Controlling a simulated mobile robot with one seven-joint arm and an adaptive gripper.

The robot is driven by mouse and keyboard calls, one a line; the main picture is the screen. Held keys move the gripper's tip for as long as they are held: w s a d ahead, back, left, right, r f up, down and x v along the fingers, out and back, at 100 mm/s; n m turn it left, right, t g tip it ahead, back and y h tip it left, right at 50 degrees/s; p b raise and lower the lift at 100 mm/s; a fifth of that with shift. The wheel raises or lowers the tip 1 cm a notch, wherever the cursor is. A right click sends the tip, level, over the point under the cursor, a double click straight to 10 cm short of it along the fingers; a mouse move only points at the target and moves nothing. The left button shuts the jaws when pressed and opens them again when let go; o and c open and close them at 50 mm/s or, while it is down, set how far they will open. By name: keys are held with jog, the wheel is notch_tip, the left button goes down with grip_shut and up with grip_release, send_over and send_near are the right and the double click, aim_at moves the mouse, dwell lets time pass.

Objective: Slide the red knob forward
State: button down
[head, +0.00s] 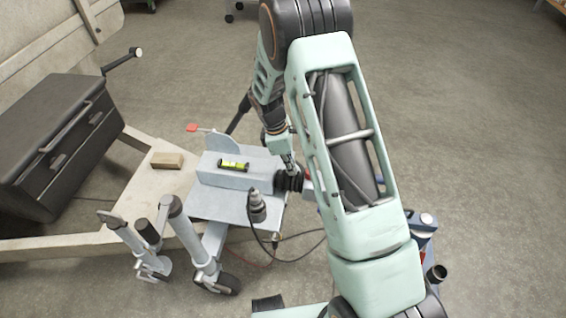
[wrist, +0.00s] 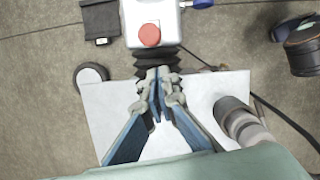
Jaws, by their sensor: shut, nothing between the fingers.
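A round red knob (wrist: 149,35) sits on top of a light grey housing (wrist: 152,12) in the wrist view, just beyond a black ribbed bellows (wrist: 143,60). In the head view only a sliver of red (head: 308,175) shows beside my arm, and most of the housing there is hidden behind it. My gripper (wrist: 159,78) is shut and empty. Its fingertips appear over the near part of the bellows, short of the knob in the picture and apart from it. It also shows in the head view (head: 291,167), above the bellows; its height is hard to judge.
A grey trailer frame plate (head: 225,205) carries a yellow-green spirit level (head: 233,165). A dark cylinder fitting (wrist: 236,118) stands right of my fingers. A red-tipped lever (head: 192,127) is at the left, near a wooden block (head: 167,160). Open floor lies at the right.

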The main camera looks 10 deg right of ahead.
jog(key=shift+s+d+r, duration=0.1)
jog(key=shift+s+d, duration=0.1)
jog(key=shift+d, duration=0.95)
jog(key=shift+d, duration=0.2)
jog(key=shift+s+d, duration=0.25)
jog(key=shift+d, duration=0.35)
jog(key=shift+s+d, duration=0.2)
jog(key=shift+d, duration=0.35)
